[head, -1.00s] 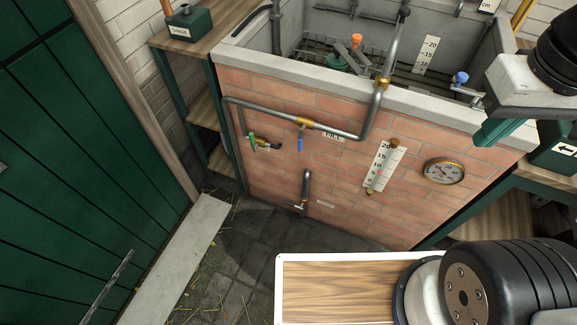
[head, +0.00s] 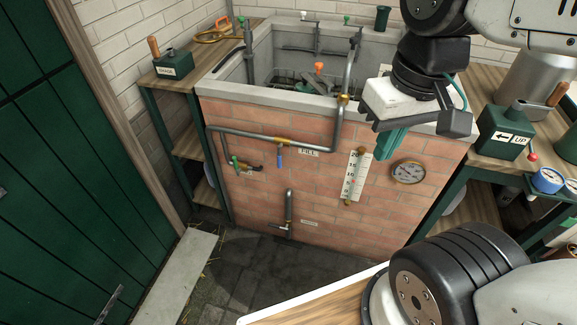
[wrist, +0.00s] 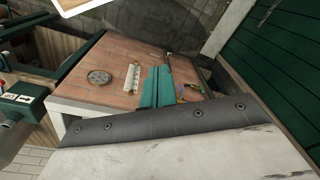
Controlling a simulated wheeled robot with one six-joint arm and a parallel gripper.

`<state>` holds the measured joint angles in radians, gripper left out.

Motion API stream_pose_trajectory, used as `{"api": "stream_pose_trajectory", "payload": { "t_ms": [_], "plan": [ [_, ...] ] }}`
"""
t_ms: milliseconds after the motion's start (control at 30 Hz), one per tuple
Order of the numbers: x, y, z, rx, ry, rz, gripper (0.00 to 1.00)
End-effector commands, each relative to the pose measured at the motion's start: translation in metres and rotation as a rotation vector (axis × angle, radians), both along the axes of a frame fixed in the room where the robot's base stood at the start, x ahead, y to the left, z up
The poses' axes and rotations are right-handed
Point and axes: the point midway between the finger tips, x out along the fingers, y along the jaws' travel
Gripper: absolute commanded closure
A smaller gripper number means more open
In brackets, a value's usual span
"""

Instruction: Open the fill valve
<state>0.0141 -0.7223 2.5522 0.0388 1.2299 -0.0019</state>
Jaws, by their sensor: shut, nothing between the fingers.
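The fill valve (head: 280,157) is a blue lever on a brass body in the grey pipe along the front of the brick tank (head: 240,120). The lever hangs straight down, across the pipe, beside the FILL label (head: 309,153). My gripper (head: 390,146) has teal fingers closed together with nothing between them. It is in front of the tank's upper front, to the right of the valve and apart from it. In the wrist view the closed fingers (wrist: 156,86) point toward the brick front and partly cover the pipework.
A green-handled valve (head: 236,162) sits close left of the fill valve. A level gauge (head: 355,177) and a round dial (head: 408,171) are on the brick to the right. A drain pipe (head: 288,208) is below. Dark floor lies in front.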

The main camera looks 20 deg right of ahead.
Motion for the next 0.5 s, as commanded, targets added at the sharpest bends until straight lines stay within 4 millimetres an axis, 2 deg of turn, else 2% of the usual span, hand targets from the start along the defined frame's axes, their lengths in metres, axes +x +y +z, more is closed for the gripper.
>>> {"api": "stream_pose_trajectory", "payload": {
  "t_ms": [167, 267, 500],
  "plan": [
    [0.025, 0.019, -0.019, 0.173, 0.149, -0.105, 1.0],
    [0.047, 0.034, -0.033, 0.314, 0.25, -0.201, 1.0],
    [0.113, 0.054, -0.07, 0.65, 0.45, -0.482, 1.0]
  ]
}}
